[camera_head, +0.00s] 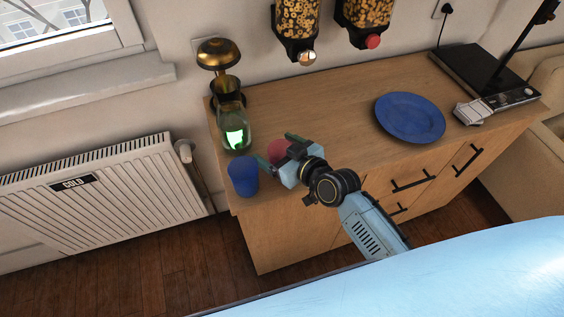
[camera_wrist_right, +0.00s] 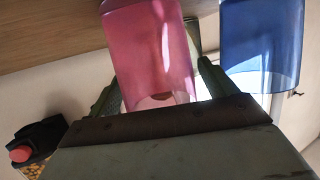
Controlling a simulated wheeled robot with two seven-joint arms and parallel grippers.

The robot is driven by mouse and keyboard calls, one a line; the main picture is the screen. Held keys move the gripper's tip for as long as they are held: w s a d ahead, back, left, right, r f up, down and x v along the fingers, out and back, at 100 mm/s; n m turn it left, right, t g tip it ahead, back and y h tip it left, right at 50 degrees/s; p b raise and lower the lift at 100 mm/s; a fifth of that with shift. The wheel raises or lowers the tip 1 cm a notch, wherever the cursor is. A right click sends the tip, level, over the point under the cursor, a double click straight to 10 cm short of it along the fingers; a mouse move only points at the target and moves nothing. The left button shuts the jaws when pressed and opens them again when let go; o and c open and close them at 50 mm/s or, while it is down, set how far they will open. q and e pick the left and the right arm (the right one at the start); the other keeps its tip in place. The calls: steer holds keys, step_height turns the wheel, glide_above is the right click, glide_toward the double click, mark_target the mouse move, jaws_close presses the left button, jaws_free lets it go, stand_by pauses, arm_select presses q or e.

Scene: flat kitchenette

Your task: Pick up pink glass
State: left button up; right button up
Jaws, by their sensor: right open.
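The pink glass (camera_head: 277,150) stands on the wooden counter near its front left, partly hidden by my right gripper (camera_head: 276,153). My right gripper is open, with one finger on each side of the pink glass. In the right wrist view the pink glass (camera_wrist_right: 150,50) lies between the two green fingers, with no clear grip on it. The blue glass (camera_head: 243,175) stands just left of the gripper at the counter edge. It also shows in the right wrist view (camera_wrist_right: 262,45), close beside one finger. My left gripper is not in view.
A glass jar with a green label (camera_head: 234,128) stands behind the blue glass, with a brass lamp (camera_head: 219,55) behind it. A blue plate (camera_head: 410,117) lies on the right of the counter (camera_head: 330,110). Two cereal dispensers (camera_head: 297,22) hang on the wall. The counter's middle is clear.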

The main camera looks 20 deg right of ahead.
steer(key=shift+c, duration=0.3)
steer(key=c, duration=1.1)
